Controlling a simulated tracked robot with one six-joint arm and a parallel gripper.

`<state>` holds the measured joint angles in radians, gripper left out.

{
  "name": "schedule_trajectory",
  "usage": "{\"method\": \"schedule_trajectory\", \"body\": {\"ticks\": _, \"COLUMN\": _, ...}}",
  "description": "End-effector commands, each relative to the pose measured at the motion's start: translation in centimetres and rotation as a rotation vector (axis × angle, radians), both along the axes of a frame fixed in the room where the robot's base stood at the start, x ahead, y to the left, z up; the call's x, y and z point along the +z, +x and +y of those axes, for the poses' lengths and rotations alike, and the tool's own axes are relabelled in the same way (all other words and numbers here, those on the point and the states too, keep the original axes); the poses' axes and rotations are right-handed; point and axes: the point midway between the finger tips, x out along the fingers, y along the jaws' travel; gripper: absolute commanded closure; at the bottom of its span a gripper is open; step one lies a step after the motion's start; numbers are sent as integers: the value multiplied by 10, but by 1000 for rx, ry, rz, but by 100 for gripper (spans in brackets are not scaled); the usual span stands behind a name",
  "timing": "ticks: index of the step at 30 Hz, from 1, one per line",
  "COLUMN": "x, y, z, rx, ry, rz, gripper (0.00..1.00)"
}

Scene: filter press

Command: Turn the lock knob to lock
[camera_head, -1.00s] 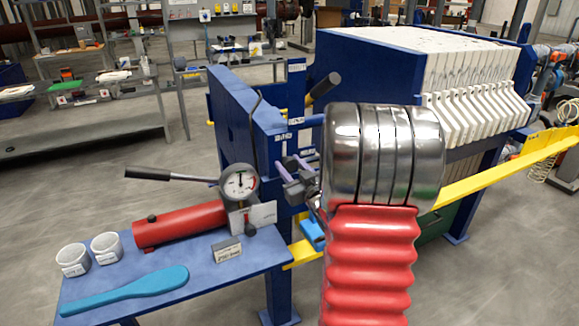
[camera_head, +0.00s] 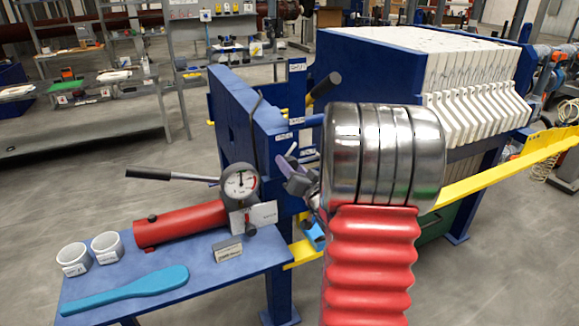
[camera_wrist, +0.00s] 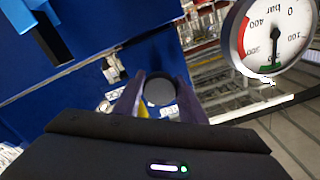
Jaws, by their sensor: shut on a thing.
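The lock knob is most likely the dark round piece (camera_wrist: 159,89) in the wrist view. It sits between the two purple fingers of my gripper (camera_wrist: 159,97), which are shut on it. In the head view my gripper (camera_head: 292,172) is at the blue end frame of the press (camera_head: 240,115), right of the pressure gauge. The fingers are tilted there, and the knob cannot be made out behind them and my arm. I cannot read a lock mark on the knob.
A pressure gauge (camera_head: 240,184) stands close left of my gripper, above a red pump cylinder (camera_head: 180,224) with a long dark lever (camera_head: 150,174). A blue table (camera_head: 205,280) holds two white cups and a blue paddle (camera_head: 125,291). A yellow rail (camera_head: 490,181) runs right.

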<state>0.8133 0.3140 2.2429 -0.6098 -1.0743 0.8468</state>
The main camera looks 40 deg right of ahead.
Motion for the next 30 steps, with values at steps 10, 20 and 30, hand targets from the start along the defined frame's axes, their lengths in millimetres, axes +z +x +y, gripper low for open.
{"method": "schedule_trajectory", "body": {"ticks": 10, "x": -1, "y": 0, "z": 0, "rx": -1, "ry": 317, "rz": -91, "gripper": 85}}
{"method": "schedule_trajectory", "body": {"ticks": 20, "x": 0, "y": 0, "z": 0, "rx": -3, "ry": 611, "rz": -177, "gripper": 85}}
{"method": "schedule_trajectory", "body": {"ticks": 30, "x": -1, "y": -1, "z": 0, "rx": -5, "ry": 816, "rz": -237, "gripper": 85}}
